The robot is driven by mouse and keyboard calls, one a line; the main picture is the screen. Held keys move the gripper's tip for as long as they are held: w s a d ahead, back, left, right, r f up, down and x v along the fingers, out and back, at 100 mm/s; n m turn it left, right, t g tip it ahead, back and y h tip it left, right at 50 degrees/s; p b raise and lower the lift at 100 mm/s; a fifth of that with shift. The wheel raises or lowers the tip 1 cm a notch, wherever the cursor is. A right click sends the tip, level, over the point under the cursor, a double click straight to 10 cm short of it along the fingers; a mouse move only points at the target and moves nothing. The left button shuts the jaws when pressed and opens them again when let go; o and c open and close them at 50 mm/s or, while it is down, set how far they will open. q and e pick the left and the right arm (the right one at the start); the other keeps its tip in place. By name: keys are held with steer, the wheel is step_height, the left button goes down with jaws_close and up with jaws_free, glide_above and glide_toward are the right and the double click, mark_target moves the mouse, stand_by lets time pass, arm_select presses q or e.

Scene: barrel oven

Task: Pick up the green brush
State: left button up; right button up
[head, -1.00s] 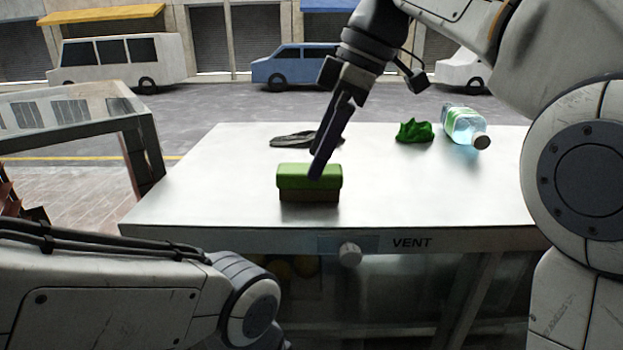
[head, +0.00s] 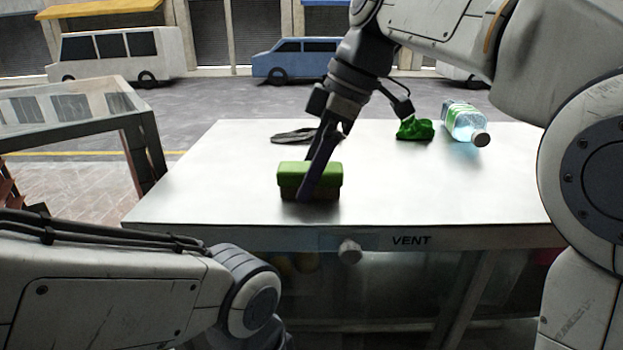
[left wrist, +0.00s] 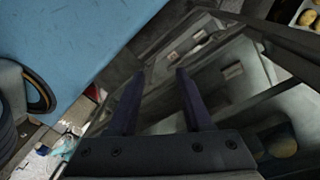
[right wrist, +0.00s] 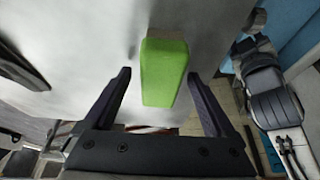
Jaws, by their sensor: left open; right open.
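The green brush (head: 325,172) is a block with a green top and a brown lower part. It lies near the front middle of the white table in the head view. My right gripper (head: 308,192) comes down over it, hiding part of its front. In the right wrist view the brush (right wrist: 164,72) lies between the two spread fingers of my right gripper (right wrist: 158,75), with a gap on each side. My left gripper (left wrist: 160,72) shows only in the left wrist view. It is open and empty, with grey frame parts beyond it.
On the white table (head: 220,200), a dark flat object (head: 293,136) lies behind the brush, a crumpled green cloth (head: 415,130) and a clear bottle (head: 464,123) at the back right. A knob (head: 349,251) sticks out below the front edge. The table's left part is clear.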

steer(key=shift+f, duration=0.1)
jaws_close()
stand_by(0.3)
steer(key=shift+r, duration=5.25)
